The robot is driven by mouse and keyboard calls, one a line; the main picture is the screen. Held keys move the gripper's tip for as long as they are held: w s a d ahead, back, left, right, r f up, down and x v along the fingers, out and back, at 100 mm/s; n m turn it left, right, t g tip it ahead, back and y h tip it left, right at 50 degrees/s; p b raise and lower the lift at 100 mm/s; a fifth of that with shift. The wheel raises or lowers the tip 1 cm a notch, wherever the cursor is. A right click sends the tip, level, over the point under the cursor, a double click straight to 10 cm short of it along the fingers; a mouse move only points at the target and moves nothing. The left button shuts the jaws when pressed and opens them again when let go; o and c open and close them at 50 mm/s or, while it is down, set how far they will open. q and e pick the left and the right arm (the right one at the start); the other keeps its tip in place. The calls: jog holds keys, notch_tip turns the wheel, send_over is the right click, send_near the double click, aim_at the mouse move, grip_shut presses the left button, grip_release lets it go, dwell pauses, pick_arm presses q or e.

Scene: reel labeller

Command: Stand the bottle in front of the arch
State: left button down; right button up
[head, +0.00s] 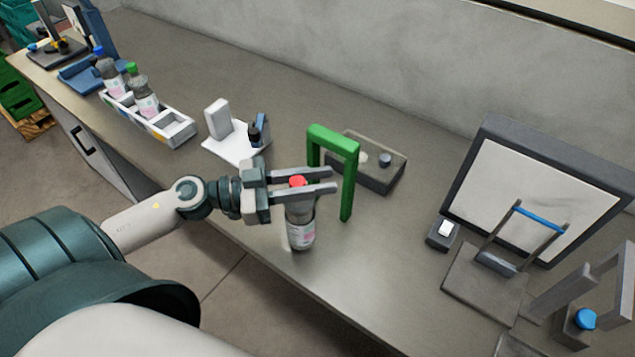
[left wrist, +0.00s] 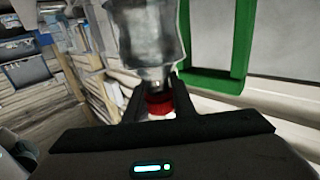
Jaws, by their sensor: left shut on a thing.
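The left wrist view shows the red cap (left wrist: 159,103) between the fingers and the body (left wrist: 150,35) beyond. The green arch (head: 347,180) stands on the table just right of and behind the bottle; it also shows in the left wrist view (left wrist: 240,45). My right gripper is not in view.
A grey box (head: 378,178) with a knob is behind the arch. A white rack (head: 178,132) with bottles and a white stand (head: 232,150) are to the left. A framed panel (head: 540,190) and a stand with a blue bar (head: 485,285) are at right. The table (head: 380,270) front centre is clear.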

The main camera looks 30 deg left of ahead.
pick_arm(q)
jog(key=shift+f, duration=0.65)
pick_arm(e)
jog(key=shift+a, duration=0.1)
pick_arm(q)
jog(key=c, duration=1.5)
grip_release()
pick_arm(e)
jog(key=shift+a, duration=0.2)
pick_arm(q)
jog(key=shift+s+a+b, duration=0.4)
jog(key=shift+s+a, duration=0.1)
jog(key=shift+a, duration=0.05)
jog(key=b+v, duration=0.3)
jog(key=v, duration=0.7)
jog(key=shift+s+a, duration=0.15)
jog(key=shift+s, duration=0.05)
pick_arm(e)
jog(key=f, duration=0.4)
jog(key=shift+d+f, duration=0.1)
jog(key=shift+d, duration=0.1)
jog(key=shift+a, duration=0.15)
